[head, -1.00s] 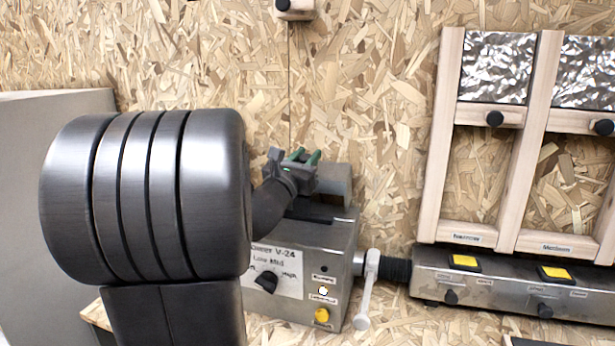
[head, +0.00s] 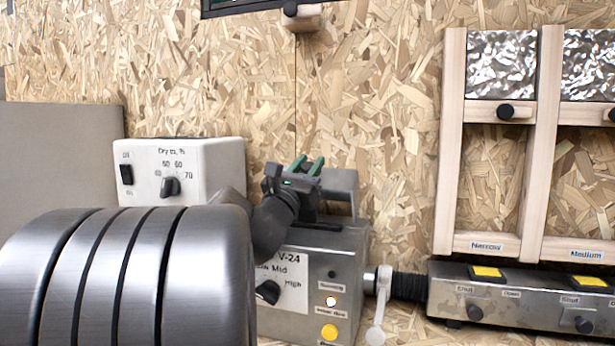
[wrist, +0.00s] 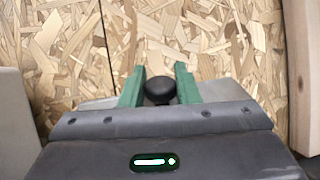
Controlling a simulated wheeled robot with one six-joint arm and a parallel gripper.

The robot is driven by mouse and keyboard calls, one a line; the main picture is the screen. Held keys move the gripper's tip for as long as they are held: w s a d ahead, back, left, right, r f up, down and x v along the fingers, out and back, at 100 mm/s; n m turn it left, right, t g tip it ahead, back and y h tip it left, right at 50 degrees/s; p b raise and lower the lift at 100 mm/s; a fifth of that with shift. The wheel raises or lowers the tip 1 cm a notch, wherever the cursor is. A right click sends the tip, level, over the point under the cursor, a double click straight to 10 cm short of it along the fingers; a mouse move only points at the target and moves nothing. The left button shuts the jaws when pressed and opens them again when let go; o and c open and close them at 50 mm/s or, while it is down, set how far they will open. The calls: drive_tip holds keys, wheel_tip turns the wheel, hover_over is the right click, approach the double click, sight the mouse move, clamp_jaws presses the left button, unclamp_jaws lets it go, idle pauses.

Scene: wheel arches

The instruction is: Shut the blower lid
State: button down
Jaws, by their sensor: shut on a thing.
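The blower (head: 325,258) is a grey metal box marked V-24, with a dial, a white button and a yellow button on its front. Its grey lid (head: 341,182) stands raised above the box top. My gripper (head: 308,164), with green fingers, is at the lid's left side. In the wrist view the green fingers (wrist: 160,85) are on either side of a round black knob (wrist: 159,93), closed on it. Part of the grey lid (wrist: 222,90) shows behind them. My arm hides the blower's left part.
A white box with a dial (head: 185,170) stands behind my arm at the left. A pipe with a pale lever (head: 377,310) joins the blower to a metal unit (head: 500,300) at the right. Wooden frames (head: 448,140) stand above that unit. Chipboard wall is behind.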

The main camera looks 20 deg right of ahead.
idle(0.5)
drive_tip(key=c, duration=1.1)
unclamp_jaws()
drive_tip(key=shift+a, duration=0.1)
drive_tip(key=b+v, duration=0.1)
drive_tip(key=v, duration=1.2)
drive_tip(key=shift+s+a+f, duration=0.2)
drive_tip(key=shift+a+f, duration=0.05)
drive_tip(key=shift+d, duration=0.1)
drive_tip(key=p+x, duration=0.1)
drive_tip(key=x, duration=1.3)
drive_tip(key=shift+s, duration=0.1)
